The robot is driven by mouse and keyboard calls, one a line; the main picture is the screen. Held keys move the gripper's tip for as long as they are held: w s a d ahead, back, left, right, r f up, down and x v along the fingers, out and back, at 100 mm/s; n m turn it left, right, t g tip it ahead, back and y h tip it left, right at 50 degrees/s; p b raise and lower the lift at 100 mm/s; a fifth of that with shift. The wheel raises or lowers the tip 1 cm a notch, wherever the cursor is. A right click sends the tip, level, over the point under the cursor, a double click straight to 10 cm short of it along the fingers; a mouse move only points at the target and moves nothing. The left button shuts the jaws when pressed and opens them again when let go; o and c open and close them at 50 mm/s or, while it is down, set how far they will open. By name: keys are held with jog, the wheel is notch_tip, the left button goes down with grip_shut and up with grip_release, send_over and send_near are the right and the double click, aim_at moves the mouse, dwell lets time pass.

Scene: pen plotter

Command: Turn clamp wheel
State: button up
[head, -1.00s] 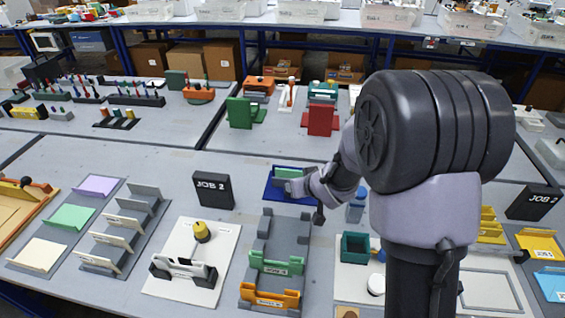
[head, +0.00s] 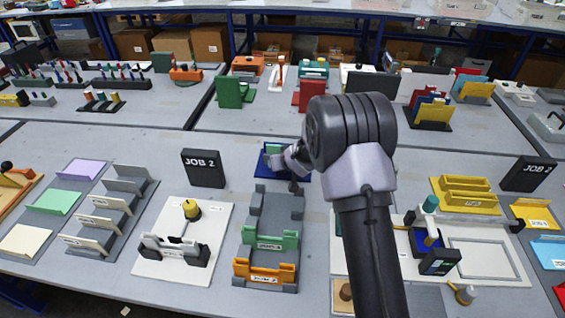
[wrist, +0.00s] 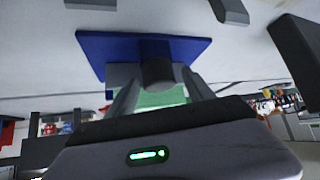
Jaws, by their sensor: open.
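A dark round knob (wrist: 158,72), which looks like the clamp wheel, stands at a fixture with a blue base plate (wrist: 105,52) and a green part (wrist: 158,98). In the wrist view my gripper (wrist: 159,84) is open, with one finger on each side of the knob. I cannot tell whether the fingers touch it. In the head view the blue base plate (head: 268,172) lies at mid-table with the green part (head: 272,148) on it. My gripper (head: 284,159) is at its right side and hides part of it. The knob cannot be made out there.
A grey rack with a green holder (head: 270,240) and an orange holder (head: 265,275) is in front. A white board (head: 150,262) lies front left. Bare table shows behind the fixture.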

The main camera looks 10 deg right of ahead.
grip_shut()
jog(key=r+n+p, duration=0.1)
jog(key=p, duration=0.5)
jog(key=shift+s+d+r+y, duration=0.1)
jog(key=shift+y, duration=0.3)
jog(key=n+y+p, duration=0.1)
jog(key=p, duration=0.4)
jog(key=shift+r+p, duration=0.1)
jog(key=shift+p, duration=0.25)
jog(key=n+p, duration=0.1)
jog(key=p, duration=0.1)
jog(key=shift+g+y+p, duration=0.3)
jog(key=shift+f+n+g+y+p, duration=0.35)
jog(key=shift+n+y+p, duration=0.25)
jog(key=shift+n+p, duration=0.45)
jog(key=shift+f+n+g+y, duration=0.45)
jog(key=shift+n+y, duration=0.15)
jog(key=shift+n, duration=0.25)
jog(key=shift+f+n+g+y+b, duration=0.1)
jog(key=shift+n+g+y+b, duration=0.4)
jog(key=shift+n+b, duration=0.7)
jog(key=shift+n+g+y+b, duration=0.5)
jog(key=shift+n+g+b, duration=0.15)
jog(key=shift+b, duration=0.55)
jog(key=shift+r+n, duration=0.2)
jog(key=shift+n, duration=0.15)
